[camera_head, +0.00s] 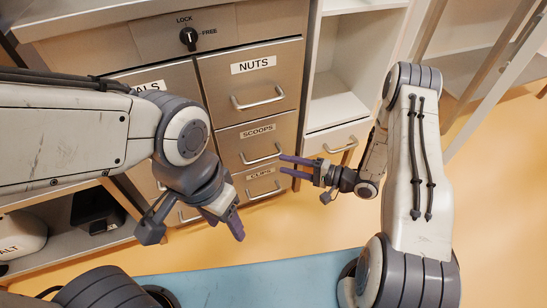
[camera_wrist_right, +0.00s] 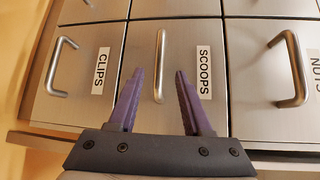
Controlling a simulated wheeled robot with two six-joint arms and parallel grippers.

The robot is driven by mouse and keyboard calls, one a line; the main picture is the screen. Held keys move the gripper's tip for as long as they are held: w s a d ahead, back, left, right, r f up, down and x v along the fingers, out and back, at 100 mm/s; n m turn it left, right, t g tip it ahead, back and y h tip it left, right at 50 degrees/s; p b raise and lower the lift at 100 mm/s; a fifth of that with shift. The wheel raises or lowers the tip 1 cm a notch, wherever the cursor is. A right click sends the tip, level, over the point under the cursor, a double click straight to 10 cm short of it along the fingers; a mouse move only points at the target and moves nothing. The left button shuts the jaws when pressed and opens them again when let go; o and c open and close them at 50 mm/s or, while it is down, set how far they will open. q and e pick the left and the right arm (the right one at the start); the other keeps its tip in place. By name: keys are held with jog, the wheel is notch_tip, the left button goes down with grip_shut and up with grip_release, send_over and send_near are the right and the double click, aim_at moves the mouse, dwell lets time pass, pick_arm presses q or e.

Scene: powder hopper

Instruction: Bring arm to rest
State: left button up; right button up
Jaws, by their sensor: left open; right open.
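My right gripper (camera_head: 284,165) is open and empty in the head view, its purple fingers pointing left toward the drawer cabinet. In the right wrist view, the open fingers (camera_wrist_right: 155,75) point toward the SCOOPS drawer (camera_wrist_right: 180,50), with its vertical-looking handle (camera_wrist_right: 160,62) between them in the picture. I cannot tell the gap between the fingertips and the handle. My left gripper (camera_head: 228,226) is open and points down in front of the cabinet's lower left side. No object shows in either gripper.
The cabinet has a NUTS drawer (camera_head: 253,85), a SCOOPS drawer, a CLIPS drawer (camera_head: 264,183) and a LOCK/FREE knob (camera_head: 188,37); these drawers look shut. A shelf unit (camera_head: 340,90) stands right of it. Open floor (camera_head: 310,225) lies between.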

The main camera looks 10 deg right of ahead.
jog(key=shift+v, duration=0.75)
